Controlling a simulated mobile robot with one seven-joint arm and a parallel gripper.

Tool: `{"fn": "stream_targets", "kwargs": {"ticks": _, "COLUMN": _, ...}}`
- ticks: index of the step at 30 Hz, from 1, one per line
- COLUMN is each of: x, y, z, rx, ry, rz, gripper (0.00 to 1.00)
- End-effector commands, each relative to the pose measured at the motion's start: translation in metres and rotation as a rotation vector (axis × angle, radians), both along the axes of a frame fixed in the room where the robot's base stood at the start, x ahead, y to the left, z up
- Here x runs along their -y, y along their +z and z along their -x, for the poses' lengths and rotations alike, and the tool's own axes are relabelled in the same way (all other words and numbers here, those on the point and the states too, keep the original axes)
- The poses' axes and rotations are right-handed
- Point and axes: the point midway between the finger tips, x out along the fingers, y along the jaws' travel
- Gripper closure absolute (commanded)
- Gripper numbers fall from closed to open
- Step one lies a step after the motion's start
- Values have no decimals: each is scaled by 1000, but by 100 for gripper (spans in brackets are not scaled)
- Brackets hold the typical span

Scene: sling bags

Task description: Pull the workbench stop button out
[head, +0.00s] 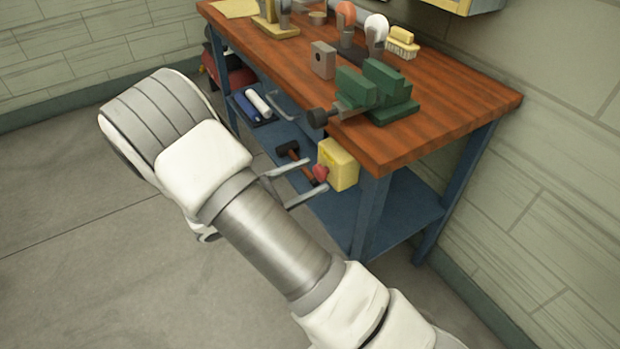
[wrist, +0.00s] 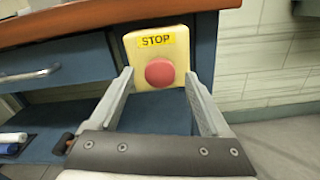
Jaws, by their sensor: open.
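The stop button (head: 320,174) is a red round knob on a yellow box (head: 341,165) fixed to the front of the workbench near its right leg. In the wrist view the red button (wrist: 160,73) sits centred on the yellow box (wrist: 138,44), below a STOP label. My gripper (head: 314,175) is open, one finger on each side of the button. In the wrist view my gripper fingers (wrist: 161,79) flank the box, with visible gaps to the red knob. Whether the fingers touch the box edges I cannot tell.
The wooden workbench (head: 455,100) overhangs the box. A green vise (head: 380,92) stands on top, its handle jutting past the front edge. A drawer handle (wrist: 30,75) is left of the box. A hammer (head: 292,153) lies on the blue lower shelf (head: 400,222). The floor in front is clear.

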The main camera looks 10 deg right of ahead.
Motion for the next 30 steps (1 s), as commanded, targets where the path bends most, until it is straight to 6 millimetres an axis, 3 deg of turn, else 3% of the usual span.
{"fn": "stream_targets", "kwargs": {"ticks": 11, "x": 7, "y": 0, "z": -2, "rx": 1, "ry": 0, "rz": 0, "gripper": 19}}
{"fn": "stream_targets", "kwargs": {"ticks": 25, "x": 7, "y": 0, "z": -2, "rx": 1, "ry": 0, "rz": 0, "gripper": 100}}
{"fn": "stream_targets", "kwargs": {"ticks": 30, "x": 7, "y": 0, "z": -2, "rx": 1, "ry": 0, "rz": 0, "gripper": 100}}
